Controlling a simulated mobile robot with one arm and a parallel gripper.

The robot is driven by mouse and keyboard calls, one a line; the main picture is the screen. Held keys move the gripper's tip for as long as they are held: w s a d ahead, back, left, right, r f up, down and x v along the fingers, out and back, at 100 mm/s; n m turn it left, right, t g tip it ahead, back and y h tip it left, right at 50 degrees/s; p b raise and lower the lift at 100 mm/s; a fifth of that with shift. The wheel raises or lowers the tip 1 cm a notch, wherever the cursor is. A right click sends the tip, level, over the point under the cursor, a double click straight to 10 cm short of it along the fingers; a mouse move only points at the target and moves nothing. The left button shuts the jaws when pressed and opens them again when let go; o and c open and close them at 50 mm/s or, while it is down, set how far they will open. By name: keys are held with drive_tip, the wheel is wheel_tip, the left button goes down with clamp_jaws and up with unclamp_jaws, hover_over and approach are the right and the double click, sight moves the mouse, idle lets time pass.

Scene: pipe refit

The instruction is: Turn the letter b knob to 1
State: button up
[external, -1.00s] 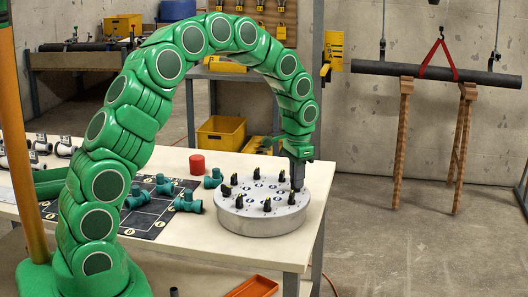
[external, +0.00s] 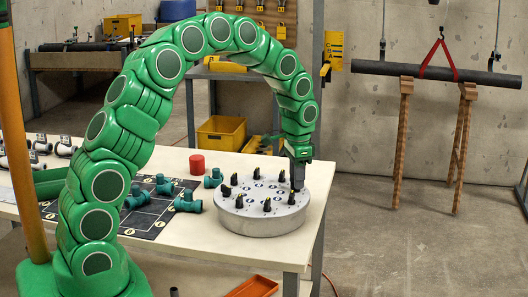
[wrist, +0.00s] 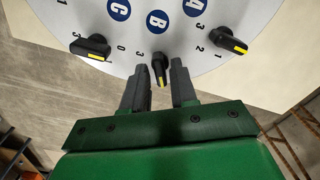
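The round grey dial plate (external: 262,222) lies on the white table in the external view. Around its rim stand several black knobs with yellow marks. In the wrist view the letter b knob (wrist: 159,68) stands by the blue B label (wrist: 157,21), its yellow mark facing my gripper. The number 3 is printed left of it. My gripper (wrist: 159,72) is open, one finger on each side of this knob; a gap shows to the right finger, while contact at the left finger is unclear. In the external view my gripper (external: 298,180) is at the plate's right edge.
The C knob (wrist: 90,46) and the A knob (wrist: 231,42) stand on either side, apart from my fingers. On the table are teal pipe fittings (external: 188,203) and a red cylinder (external: 197,163).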

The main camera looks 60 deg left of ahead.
drive_tip(key=shift+o, duration=0.7)
drive_tip(key=shift+r, duration=0.1)
wheel_tip(320, 180, up, 8)
drive_tip(key=shift+f, duration=0.15)
